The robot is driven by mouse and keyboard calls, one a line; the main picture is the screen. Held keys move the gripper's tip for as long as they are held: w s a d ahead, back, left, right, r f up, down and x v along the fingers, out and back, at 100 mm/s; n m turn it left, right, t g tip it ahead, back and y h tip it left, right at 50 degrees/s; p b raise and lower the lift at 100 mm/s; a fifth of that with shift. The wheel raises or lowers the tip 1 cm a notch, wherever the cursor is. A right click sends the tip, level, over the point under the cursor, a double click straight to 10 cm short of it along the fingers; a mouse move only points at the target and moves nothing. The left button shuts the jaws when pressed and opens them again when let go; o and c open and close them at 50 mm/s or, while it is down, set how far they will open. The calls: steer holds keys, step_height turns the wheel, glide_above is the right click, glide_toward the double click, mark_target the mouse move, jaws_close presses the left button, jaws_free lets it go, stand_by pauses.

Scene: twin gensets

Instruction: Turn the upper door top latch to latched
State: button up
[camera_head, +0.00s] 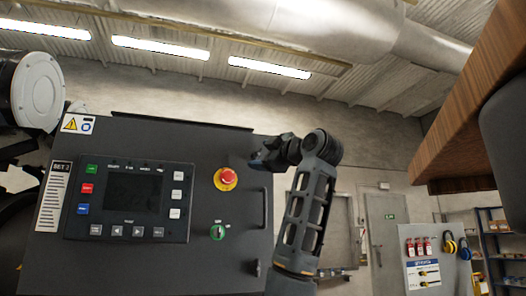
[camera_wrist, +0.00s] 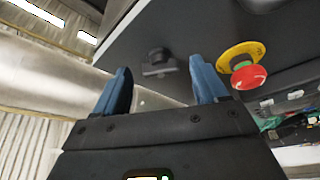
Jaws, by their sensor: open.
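The upper door (camera_head: 140,255) is a dark grey panel face, tilted in the head view. Its top latch (camera_wrist: 157,62) is a small dark knob on a block, seen in the wrist view near the panel's edge. My gripper (camera_wrist: 161,72) is open, its two blue fingers apart, with the latch showing between and beyond the fingertips. No contact shows. In the head view my gripper (camera_head: 265,157) is at the door's upper right corner and hides the top latch. A lower latch (camera_head: 257,267) sits near the right edge. The exact angle of the top latch is hard to tell.
A red emergency stop on a yellow ring (camera_head: 226,179) is left of my gripper; it also shows in the wrist view (camera_wrist: 248,76). A wooden piece (camera_head: 470,110) hangs upper right.

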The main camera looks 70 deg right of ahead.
steer(key=shift+w+d, duration=0.1)
steer(key=shift+w, duration=0.05)
steer(key=shift+c, duration=0.3)
steer(key=c, duration=1)
steer(key=shift+w+f+m+h+b, duration=0.15)
steer(key=shift+m+h+b, duration=0.25)
steer(key=shift+m, duration=0.7)
steer(key=m+h, duration=0.1)
steer(key=m, duration=0.1)
steer(key=m+h+b, duration=0.1)
steer(key=m, duration=0.1)
steer(key=shift+a+m, duration=0.2)
steer(key=shift+m, duration=0.1)
steer(key=m+g+h, duration=0.1)
steer(key=m, duration=0.1)
steer(key=m+g+h, duration=0.1)
steer(key=m, duration=0.2)
steer(key=m+h, duration=0.1)
steer(key=m, duration=0.2)
steer(key=shift+w+a+g+h, duration=0.1)
steer(key=shift+w+g+h, duration=0.1)
steer(key=shift+g+h, duration=0.15)
steer(key=shift+m, duration=0.5)
